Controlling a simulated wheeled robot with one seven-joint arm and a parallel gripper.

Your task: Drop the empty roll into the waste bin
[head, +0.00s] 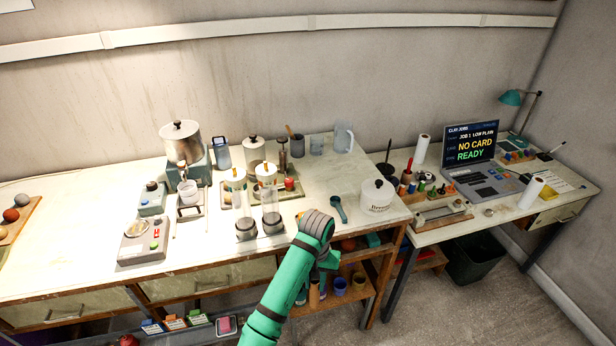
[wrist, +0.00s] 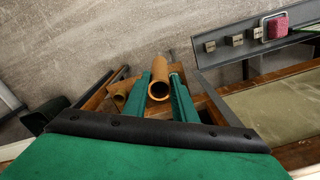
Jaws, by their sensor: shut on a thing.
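My gripper (wrist: 161,92) is shut on a brown cardboard roll (wrist: 160,90), whose hollow open end faces the wrist camera between the two green fingers. In the head view my green arm reaches down past the front edge of the big bench; the fingertips are hidden there. The dark waste bin (head: 474,258) stands on the floor under the right-hand table, well to the right of my arm. Its inside cannot be made out.
The big bench (head: 75,245) holds jars, a scale and glass cylinders. A wooden shelf below it (head: 334,303) holds cups close to my arm. The right-hand table (head: 444,233) carries a screen and white rolls. Floor (head: 440,310) in front of the bin is clear.

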